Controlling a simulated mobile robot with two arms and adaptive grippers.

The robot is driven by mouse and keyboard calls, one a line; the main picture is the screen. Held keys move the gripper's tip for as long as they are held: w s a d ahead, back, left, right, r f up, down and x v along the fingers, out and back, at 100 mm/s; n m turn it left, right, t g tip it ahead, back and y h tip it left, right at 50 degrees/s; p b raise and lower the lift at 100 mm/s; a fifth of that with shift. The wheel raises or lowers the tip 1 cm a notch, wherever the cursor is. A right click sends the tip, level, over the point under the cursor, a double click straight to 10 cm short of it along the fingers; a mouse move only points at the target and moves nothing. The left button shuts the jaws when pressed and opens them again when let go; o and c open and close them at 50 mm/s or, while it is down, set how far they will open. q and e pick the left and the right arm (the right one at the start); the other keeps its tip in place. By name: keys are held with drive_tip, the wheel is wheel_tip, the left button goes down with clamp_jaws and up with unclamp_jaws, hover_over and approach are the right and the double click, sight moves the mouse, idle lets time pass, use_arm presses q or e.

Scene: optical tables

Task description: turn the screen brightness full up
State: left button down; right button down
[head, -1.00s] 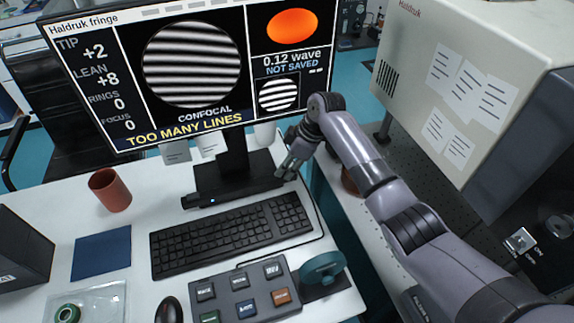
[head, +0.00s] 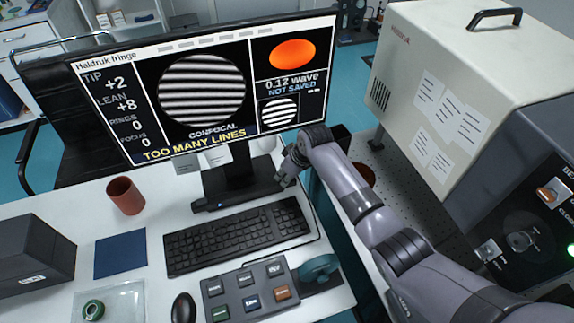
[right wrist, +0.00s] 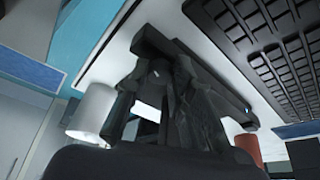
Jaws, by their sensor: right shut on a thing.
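The monitor (head: 200,150) stands lit at the back of the white desk, showing stripes and the words TOO MANY LINES. Its black stand (head: 225,183) has a dark bar (head: 232,198) along the front of its foot. My right gripper (head: 286,177) is at the right end of that foot, low over the desk. In the right wrist view its dark fingers (right wrist: 165,105) are closed at the foot, on a small part that they mostly hide. I take it for the brightness knob, though its setting cannot be read. My left gripper is out of view.
A white cup (right wrist: 92,112) stands close by the gripper. A red cup (head: 125,195) is at the left.

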drive_tip(key=shift+s+a+r+m+t+h+p, duration=0.1)
drive_tip(key=shift+r+m+t+h+p, duration=0.1)
drive_tip(key=shift+m+p, duration=0.35)
drive_tip(key=shift+a+r+m+t+h+p, duration=0.1)
drive_tip(key=shift+m+t+p, duration=0.1)
drive_tip(key=shift+m+p, duration=0.35)
drive_tip(key=shift+f+m+h+p, duration=0.2)
drive_tip(key=shift+m+h+p, duration=0.25)
drive_tip(key=shift+m, duration=0.55)
drive_tip(key=c, duration=1.4)
unclamp_jaws()
drive_tip(key=shift+d, duration=0.1)
drive_tip(key=v, duration=1.2)
drive_tip(key=shift+s+f, duration=0.1)
drive_tip(key=shift+s, duration=0.05)
